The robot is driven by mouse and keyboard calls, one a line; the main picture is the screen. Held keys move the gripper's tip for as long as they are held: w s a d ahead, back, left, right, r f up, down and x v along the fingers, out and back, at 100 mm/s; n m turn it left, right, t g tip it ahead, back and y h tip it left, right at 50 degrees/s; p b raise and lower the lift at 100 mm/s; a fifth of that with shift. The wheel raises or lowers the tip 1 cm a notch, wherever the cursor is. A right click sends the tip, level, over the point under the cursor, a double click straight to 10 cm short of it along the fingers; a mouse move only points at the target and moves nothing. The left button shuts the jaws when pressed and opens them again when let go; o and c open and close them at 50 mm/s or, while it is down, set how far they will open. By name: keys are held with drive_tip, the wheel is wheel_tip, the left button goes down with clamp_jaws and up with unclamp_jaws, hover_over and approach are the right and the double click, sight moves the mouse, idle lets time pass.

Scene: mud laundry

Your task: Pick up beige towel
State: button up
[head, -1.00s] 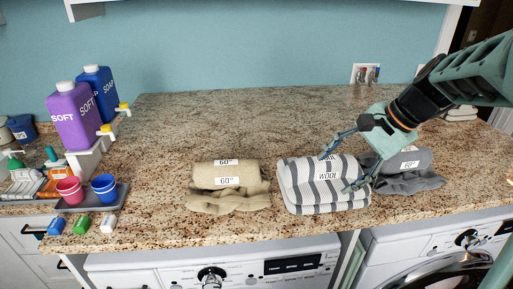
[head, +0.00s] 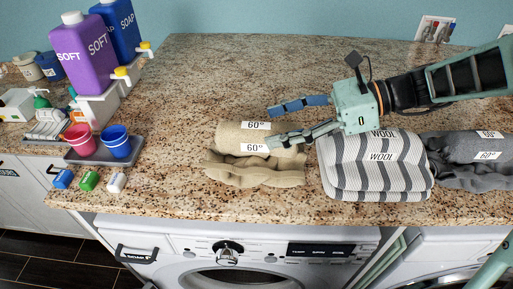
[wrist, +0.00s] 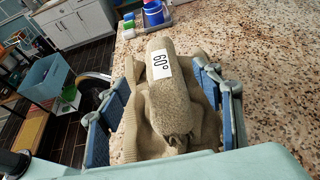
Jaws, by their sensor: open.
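The beige towel (head: 256,168) lies on the granite counter, partly rolled and partly crumpled, with white "60°" labels. It also shows in the wrist view (wrist: 170,105), between the two spread fingers. My gripper (head: 272,124) is open and reaches in from the right, its fingers pointing left over the towel's back and right part. In the wrist view my gripper (wrist: 168,110) has one blue-padded finger on each side of the roll. I cannot tell whether the fingers touch the towel. Nothing is held.
A striped grey and white "WOOL" towel (head: 375,170) lies right of the beige towel, under my wrist. A dark grey towel (head: 470,160) lies beyond it. Bottles (head: 88,60) and a tray with cups (head: 105,155) stand left. The counter behind is clear.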

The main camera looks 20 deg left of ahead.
sight(256, 129)
drive_tip(key=x, duration=0.5)
drive_tip(key=shift+w+a+f+p, duration=0.15)
drive_tip(key=shift+p, duration=0.15)
clamp_jaws()
